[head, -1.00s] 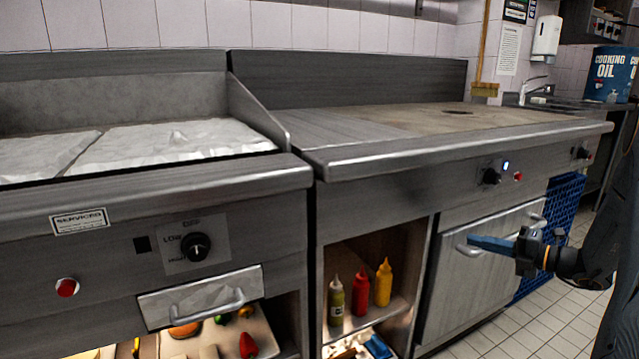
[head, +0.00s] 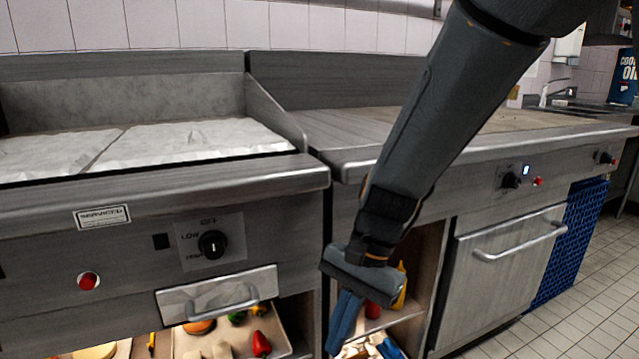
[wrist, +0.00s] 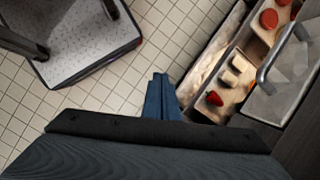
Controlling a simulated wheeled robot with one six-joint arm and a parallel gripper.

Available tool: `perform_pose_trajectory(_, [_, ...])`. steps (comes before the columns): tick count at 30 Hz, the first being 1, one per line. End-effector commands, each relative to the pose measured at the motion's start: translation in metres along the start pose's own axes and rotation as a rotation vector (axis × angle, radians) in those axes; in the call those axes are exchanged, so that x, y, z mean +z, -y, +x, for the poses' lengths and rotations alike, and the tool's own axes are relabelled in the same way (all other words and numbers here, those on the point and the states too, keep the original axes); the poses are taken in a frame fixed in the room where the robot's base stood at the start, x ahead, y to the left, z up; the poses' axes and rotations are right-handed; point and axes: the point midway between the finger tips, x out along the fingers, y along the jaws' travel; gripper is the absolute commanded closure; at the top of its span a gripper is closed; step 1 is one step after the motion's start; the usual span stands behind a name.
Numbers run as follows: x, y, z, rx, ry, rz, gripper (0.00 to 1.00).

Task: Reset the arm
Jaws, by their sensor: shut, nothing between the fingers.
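My gripper (head: 343,325) hangs in front of the open shelf of the right-hand counter in the head view, pointing down with its blue fingers together. It is shut and empty. In the wrist view the shut fingers (wrist: 158,95) point out over the tiled floor, left of the food shelf. My dark arm comes down from the top right of the head view and hides part of the counter and shelf, including most of the sauce bottles.
A griddle (head: 180,145) stands at left, with a handled drawer front (head: 218,293) and a tray of food (head: 280,325) below. The yellow bottle (head: 400,285) and red bottle (head: 373,309) show partly behind my gripper. A cabinet door (head: 505,270) and blue crate (head: 570,240) are at right. Tiled floor is open there.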

Motion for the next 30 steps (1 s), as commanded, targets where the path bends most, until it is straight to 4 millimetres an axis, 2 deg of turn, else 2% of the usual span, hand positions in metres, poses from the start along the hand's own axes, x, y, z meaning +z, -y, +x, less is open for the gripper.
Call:
perform_pose_trajectory(1, [0.018, -0.006, 0.004, 0.036, -0.04, -0.152, 1.0])
perform_pose_trajectory(6, [0.045, -0.022, 0.011, 0.121, -0.13, -0.521, 1.0])
perform_pose_trajectory(21, [0.083, -0.046, 0.018, 0.266, -0.259, -1.179, 1.0])
perform_pose_trajectory(30, [0.08, -0.053, -0.012, 0.261, -0.266, -1.114, 1.0])
